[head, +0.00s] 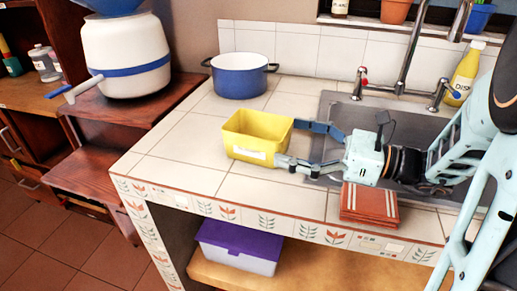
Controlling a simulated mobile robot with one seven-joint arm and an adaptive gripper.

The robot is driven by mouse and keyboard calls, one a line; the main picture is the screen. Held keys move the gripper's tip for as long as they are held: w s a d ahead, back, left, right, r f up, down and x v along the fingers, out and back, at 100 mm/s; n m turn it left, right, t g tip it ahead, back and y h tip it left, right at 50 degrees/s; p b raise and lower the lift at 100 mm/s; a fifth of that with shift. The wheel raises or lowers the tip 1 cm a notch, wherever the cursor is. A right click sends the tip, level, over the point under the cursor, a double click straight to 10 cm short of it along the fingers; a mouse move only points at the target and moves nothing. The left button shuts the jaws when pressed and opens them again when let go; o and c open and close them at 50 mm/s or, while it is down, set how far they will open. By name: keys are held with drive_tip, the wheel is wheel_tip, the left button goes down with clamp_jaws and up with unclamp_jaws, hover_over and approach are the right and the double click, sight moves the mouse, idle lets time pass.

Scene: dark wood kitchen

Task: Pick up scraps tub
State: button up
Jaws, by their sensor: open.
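The yellow scraps tub (252,139) stands upright on the tiled counter, with a white label on its front side. My gripper (297,144) is to the right of the tub with its two fingers spread. The far finger reaches close to the tub's back right corner and the near finger lies close to its front right corner. Whether either fingertip touches the tub cannot be told. The tub's inside is empty as far as I can see.
A blue pot (239,82) stands behind the tub. A folded reddish cloth (369,205) lies at the counter's front edge, below my gripper. The sink (340,115) with taps and a yellow soap bottle (465,75) are at the right. Counter left of the tub is clear.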

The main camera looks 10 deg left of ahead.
sight(258, 130)
drive_tip(key=x, duration=0.3)
drive_tip(key=b+x, duration=0.1)
drive_tip(key=x, duration=0.3)
drive_tip(key=shift+a+r, duration=0.2)
drive_tip(key=shift+c, duration=0.7)
drive_tip(key=c, duration=1.2)
drive_tip(key=shift+o, duration=0.2)
drive_tip(key=shift+r, duration=0.1)
